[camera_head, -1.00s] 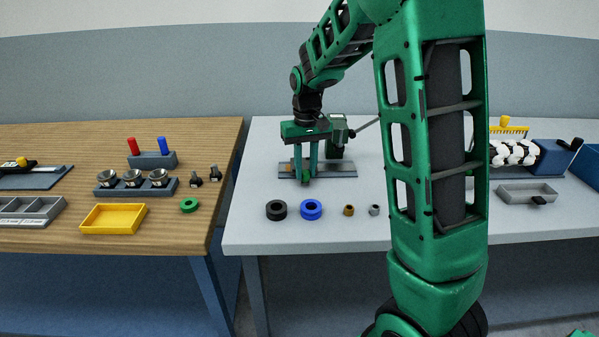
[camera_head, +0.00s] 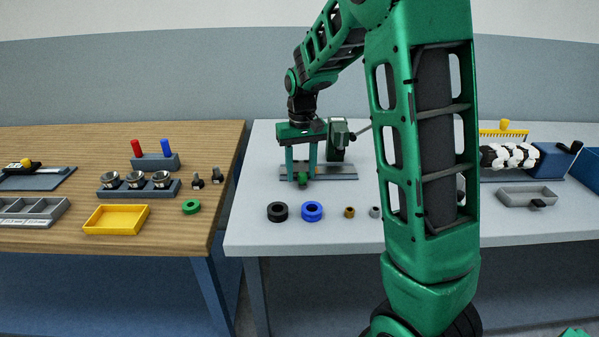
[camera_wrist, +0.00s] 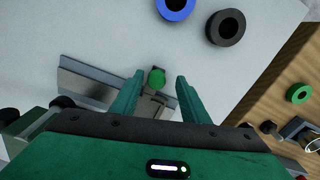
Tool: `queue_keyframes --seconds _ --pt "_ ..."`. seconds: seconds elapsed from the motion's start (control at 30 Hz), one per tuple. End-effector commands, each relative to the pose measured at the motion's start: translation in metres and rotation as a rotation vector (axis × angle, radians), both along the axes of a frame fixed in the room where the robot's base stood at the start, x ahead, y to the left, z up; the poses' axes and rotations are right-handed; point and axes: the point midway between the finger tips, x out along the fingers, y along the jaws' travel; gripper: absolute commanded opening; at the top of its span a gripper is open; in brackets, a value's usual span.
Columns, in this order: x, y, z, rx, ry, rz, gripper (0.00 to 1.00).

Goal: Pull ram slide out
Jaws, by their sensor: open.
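The ram slide shows a green knob (camera_wrist: 156,78) at its front, on a grey metal rail (camera_head: 342,174) that belongs to a small press (camera_head: 338,140). My gripper (camera_head: 301,178) points down over the left part of this rail. Its two green fingers are open. In the wrist view my gripper (camera_wrist: 158,82) has one fingertip on each side of the knob, with a gap on both sides. The slide's body behind the knob is partly hidden by the fingers and palm.
A black ring (camera_head: 277,212), a blue ring (camera_head: 312,211) and a small brown bushing (camera_head: 349,212) lie in front of the rail. A press lever (camera_head: 362,129) juts out on the right. The wooden table (camera_head: 220,215) stands left across a gap.

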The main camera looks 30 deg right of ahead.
Motion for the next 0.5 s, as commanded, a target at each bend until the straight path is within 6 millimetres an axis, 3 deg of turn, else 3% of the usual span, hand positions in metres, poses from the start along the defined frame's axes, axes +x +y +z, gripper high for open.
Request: queue_keyframes --seconds 0.5 --pt "0.001 -0.001 0.085 0.0 -0.004 -0.001 0.41"
